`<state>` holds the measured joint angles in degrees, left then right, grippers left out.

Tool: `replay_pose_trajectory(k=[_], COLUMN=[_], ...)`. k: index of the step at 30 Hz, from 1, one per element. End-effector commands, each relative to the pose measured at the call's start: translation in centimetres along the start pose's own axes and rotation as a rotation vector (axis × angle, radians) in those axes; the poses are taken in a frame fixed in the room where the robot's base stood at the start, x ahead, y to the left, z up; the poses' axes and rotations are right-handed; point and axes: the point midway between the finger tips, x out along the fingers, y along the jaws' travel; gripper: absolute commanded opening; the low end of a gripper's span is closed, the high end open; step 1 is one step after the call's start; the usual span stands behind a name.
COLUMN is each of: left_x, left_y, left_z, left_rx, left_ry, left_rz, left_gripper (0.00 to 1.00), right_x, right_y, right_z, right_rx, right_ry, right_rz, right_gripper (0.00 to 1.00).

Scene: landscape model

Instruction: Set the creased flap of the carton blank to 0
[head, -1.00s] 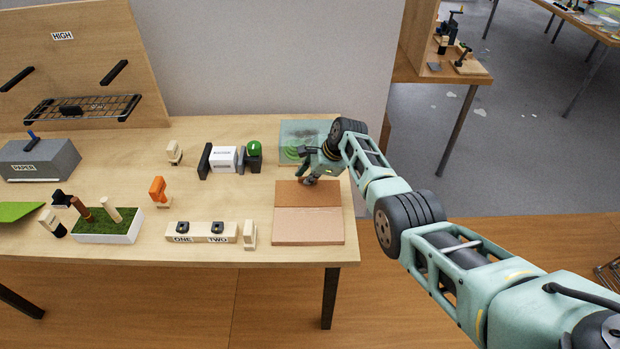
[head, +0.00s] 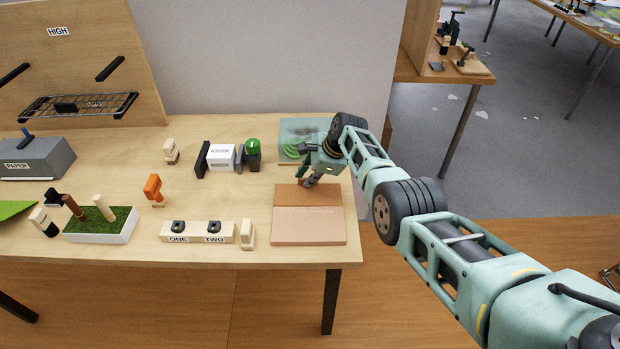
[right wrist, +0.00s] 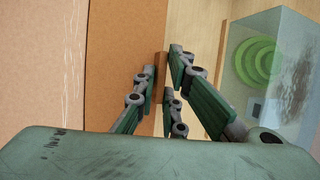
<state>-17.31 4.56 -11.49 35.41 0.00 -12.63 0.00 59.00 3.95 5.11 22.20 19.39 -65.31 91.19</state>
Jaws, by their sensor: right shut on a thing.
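The carton blank (head: 308,226) lies on the table's right front part. Its near panel is paler; its creased flap (head: 290,195) is the darker brown panel on the far side. In the right wrist view the flap (right wrist: 115,60) fills the middle left, with the crease and pale scuffs left of it. My right gripper (head: 312,182) is at the flap's far edge. In the right wrist view the fingers (right wrist: 160,85) are closed about a narrow brown strip at that edge. The flap looks flat or nearly so; its exact angle is hard to tell. My left gripper is out of view.
A clear greenish box (head: 300,132) with green rings stands just behind the flap. A wooden block marked ONE and TWO (head: 197,232) and a small pale block (head: 248,233) stand left of the carton. The table's right edge is close by.

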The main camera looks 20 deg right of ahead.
Motion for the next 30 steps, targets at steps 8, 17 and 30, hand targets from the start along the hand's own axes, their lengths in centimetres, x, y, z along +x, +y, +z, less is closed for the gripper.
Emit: replay_pose_trajectory(k=[8, 17, 30], left_x=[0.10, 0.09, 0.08], left_y=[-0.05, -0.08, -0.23], left_z=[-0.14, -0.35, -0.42], left_rx=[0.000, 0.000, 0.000], left_ry=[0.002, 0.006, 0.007], left_rz=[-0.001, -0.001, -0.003], left_gripper=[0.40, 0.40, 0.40], right_x=[-0.15, -0.22, -0.03], right_y=[-0.50, -0.56, -0.21], right_z=[-0.04, -0.01, -0.04], right_rx=[-0.008, -0.006, -0.002], right_ry=[0.002, 0.001, 0.001], right_rz=[-0.015, -0.016, -0.007], right_gripper=[0.00, 0.23, 0.27])
